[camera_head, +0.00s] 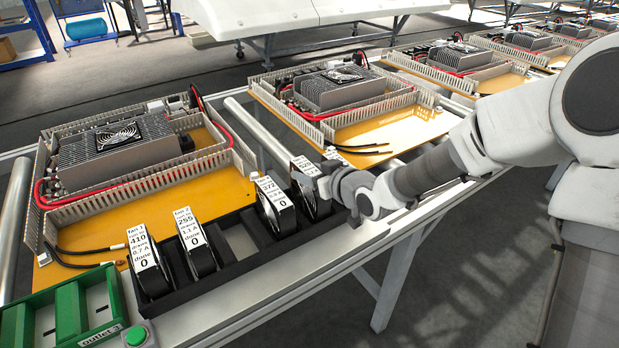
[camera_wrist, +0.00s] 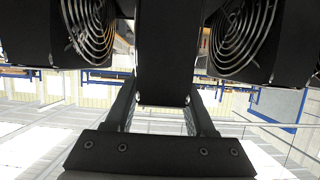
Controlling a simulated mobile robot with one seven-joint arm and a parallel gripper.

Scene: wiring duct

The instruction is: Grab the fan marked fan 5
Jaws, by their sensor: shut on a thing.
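A black rack (camera_head: 240,238) holds a row of upright black fans with white labels. Fan 1 (camera_head: 145,258) and fan 2 (camera_head: 192,240) are at its left. After a gap comes a fan labelled 372 (camera_head: 273,203), then another fan (camera_head: 304,167) whose name is too small to read. The label of a further fan (camera_head: 334,155) shows behind my gripper. My gripper (camera_head: 326,186) is at the right part of the rack. In the wrist view my gripper (camera_wrist: 162,112) is shut on the middle black fan (camera_wrist: 166,50), between two neighbours with round wire grilles. It appears to be the unreadable one, fan 5 by position.
A green box marked outlet 3 (camera_head: 70,310) and a green button (camera_head: 136,336) are at the front left. Orange trays with grey duct walls and heat sinks (camera_head: 120,145) stand behind the rack. Neighbouring fans are close on both sides of my gripper.

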